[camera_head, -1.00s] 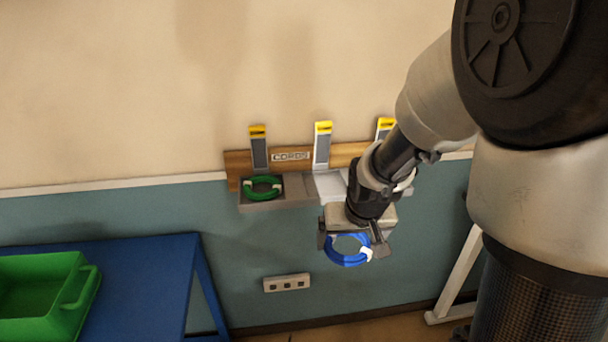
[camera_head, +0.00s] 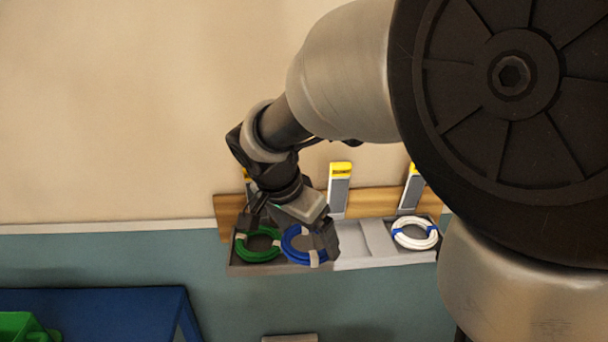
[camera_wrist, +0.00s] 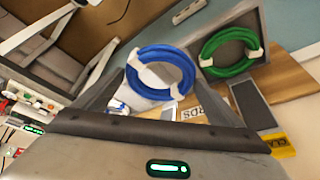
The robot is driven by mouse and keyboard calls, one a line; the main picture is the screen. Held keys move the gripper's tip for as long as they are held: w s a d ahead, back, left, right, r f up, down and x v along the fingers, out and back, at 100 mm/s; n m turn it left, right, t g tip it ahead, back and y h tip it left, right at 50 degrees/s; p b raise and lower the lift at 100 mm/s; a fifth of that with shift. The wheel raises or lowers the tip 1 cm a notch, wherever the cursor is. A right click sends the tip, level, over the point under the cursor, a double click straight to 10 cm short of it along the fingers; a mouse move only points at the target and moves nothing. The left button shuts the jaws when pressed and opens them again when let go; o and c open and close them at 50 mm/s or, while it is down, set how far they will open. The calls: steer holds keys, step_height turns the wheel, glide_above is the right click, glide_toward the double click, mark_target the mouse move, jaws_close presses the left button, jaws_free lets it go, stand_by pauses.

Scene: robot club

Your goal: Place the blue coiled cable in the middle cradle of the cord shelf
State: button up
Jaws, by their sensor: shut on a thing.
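The blue coiled cable (camera_head: 290,251) is held by my gripper (camera_head: 291,230) above the cord shelf (camera_head: 300,268). In the head view it overlaps the border between the left cradle and the pale middle cradle (camera_head: 349,252). Its exact height above the shelf cannot be told. In the wrist view the blue cable (camera_wrist: 166,51) sits between the two fingers of my gripper (camera_wrist: 160,88). The middle cradle is partly hidden by a finger in the head view; its visible part is empty.
A green coiled cable (camera_head: 243,252) lies in the left cradle, close beside the held one; it also shows in the wrist view (camera_wrist: 228,71). A white coiled cable (camera_head: 400,239) lies in the right cradle. Upright yellow-topped brackets (camera_head: 340,190) stand behind. A blue table (camera_head: 95,312) is lower left.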

steer(key=w+d+f, duration=0.1)
steer(key=w+d, duration=0.1)
steer(key=w+d+f+b, duration=0.1)
steer(key=w+d+f, duration=0.1)
steer(key=w+d+f+b, duration=0.1)
steer(key=w+d+f, duration=0.1)
steer(key=shift+w+d, duration=0.15)
steer(key=shift+d, duration=0.1)
steer(key=shift+w+d+f+b, duration=0.75)
steer(key=shift+d+f+b, duration=0.05)
steer(key=shift+f+b, duration=0.1)
steer(key=shift+w+d+f, duration=0.15)
steer(key=shift+w+f, duration=0.05)
steer(key=shift+w, duration=0.05)
steer(key=shift+r, duration=0.15)
